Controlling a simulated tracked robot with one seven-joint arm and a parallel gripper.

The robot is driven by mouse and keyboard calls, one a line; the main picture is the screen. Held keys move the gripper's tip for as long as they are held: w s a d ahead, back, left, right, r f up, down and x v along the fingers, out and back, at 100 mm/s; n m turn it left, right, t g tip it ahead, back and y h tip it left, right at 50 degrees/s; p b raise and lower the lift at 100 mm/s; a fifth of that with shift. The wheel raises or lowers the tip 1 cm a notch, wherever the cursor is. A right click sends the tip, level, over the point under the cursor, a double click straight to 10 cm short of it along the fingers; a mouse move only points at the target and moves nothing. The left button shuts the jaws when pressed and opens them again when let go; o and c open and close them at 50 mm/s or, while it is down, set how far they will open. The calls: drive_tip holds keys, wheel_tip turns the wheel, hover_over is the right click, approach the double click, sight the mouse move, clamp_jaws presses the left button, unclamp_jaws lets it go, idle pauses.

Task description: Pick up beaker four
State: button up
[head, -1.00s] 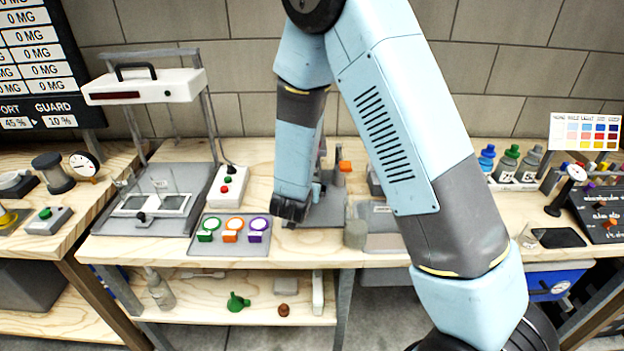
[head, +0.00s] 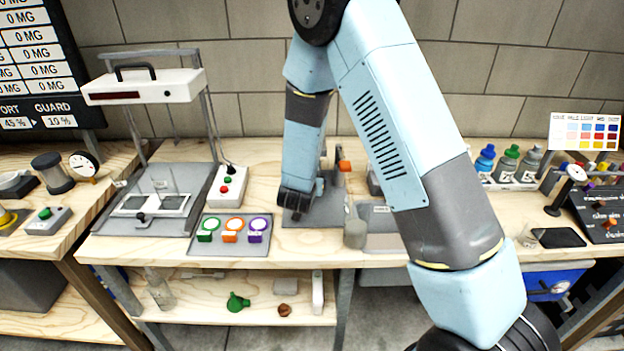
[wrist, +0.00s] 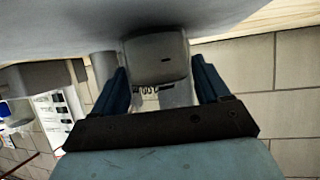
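In the wrist view, my gripper (wrist: 160,85) has its two dark blue fingers spread wide. A clear vessel with dark markings (wrist: 175,97) shows between them, partly hidden behind a grey block with a slot (wrist: 157,55). I cannot read a number on it or see a finger pressing on it. In the head view, my gripper (head: 296,212) points down at the grey plate (head: 300,218) in mid-bench, its fingertips hard to make out. Another clear beaker (head: 530,237) stands at the right of the bench. I cannot tell which vessel is beaker four.
A board with three coloured rings (head: 232,249) lies left of my gripper. An orange-topped post (head: 343,166) is behind. A balance frame (head: 150,88) stands at left, and capped bottles (head: 508,164) at right.

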drive_tip(key=c, duration=0.8)
drive_tip(key=shift+r, duration=0.2)
